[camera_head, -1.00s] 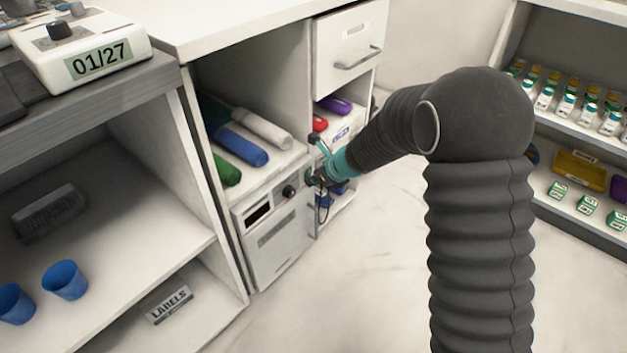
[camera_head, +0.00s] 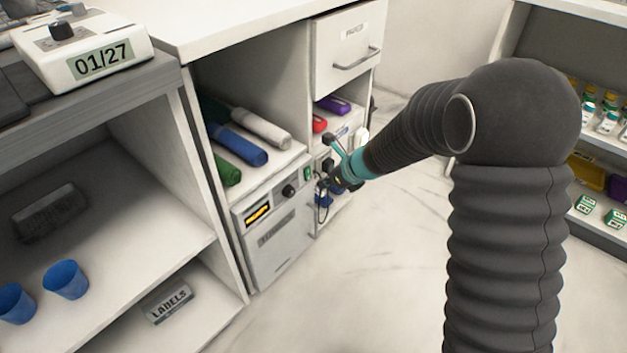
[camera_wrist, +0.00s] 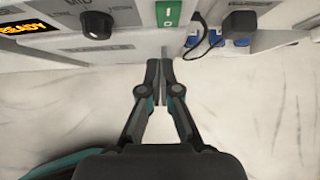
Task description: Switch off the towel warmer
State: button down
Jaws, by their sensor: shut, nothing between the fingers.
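The towel warmer (camera_head: 275,247) is a pale box in the lower bay of the cabinet. Its display (camera_head: 257,214) is lit amber, and in the wrist view the display (camera_wrist: 27,27) reads READY. A dark round knob (camera_wrist: 96,25) with MID above it sits right of the display. Further right is a green rocker switch (camera_wrist: 167,13) marked I and O; it also shows in the head view (camera_head: 307,174). My gripper (camera_wrist: 160,65) is shut and empty, just below and in front of the switch, apart from it. In the head view my gripper (camera_head: 324,184) is right of the warmer's front.
A black plug (camera_wrist: 240,22) with a looping cable is right of the switch. Rolled towels (camera_head: 240,145) lie on the shelf above the warmer. A drawer (camera_head: 348,50) is above right. The floor (camera_head: 350,260) in front is clear.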

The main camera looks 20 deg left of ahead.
jog(key=p+v, duration=0.1)
jog(key=v, duration=0.8)
jog(key=shift+r, duration=0.4)
jog(key=shift+f, duration=0.1)
